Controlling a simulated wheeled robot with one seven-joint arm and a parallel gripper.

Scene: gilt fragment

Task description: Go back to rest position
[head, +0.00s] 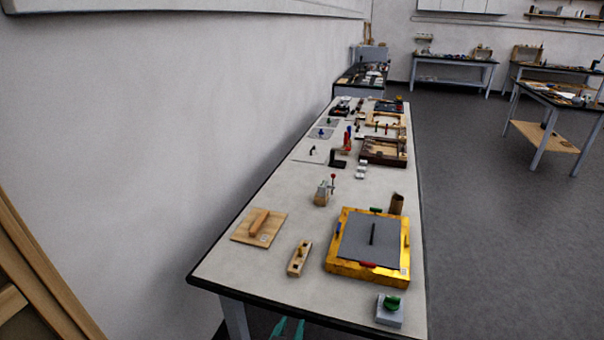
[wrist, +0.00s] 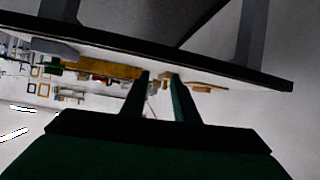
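My gripper (head: 288,325) shows only as two teal fingertips at the bottom edge of the head view, just in front of the near edge of the long workbench (head: 240,265). In the wrist view, my gripper's two dark green fingers (wrist: 160,80) stand apart with nothing between them. The rest of my arm is out of sight in the head view.
On the bench's near end are a yellow-framed box with a grey lid (head: 345,270), a grey block with a green knob (head: 390,311), a wooden board (head: 245,234) and a small wooden block (head: 299,258). A wall runs along the left. Open floor (head: 490,230) lies to the right.

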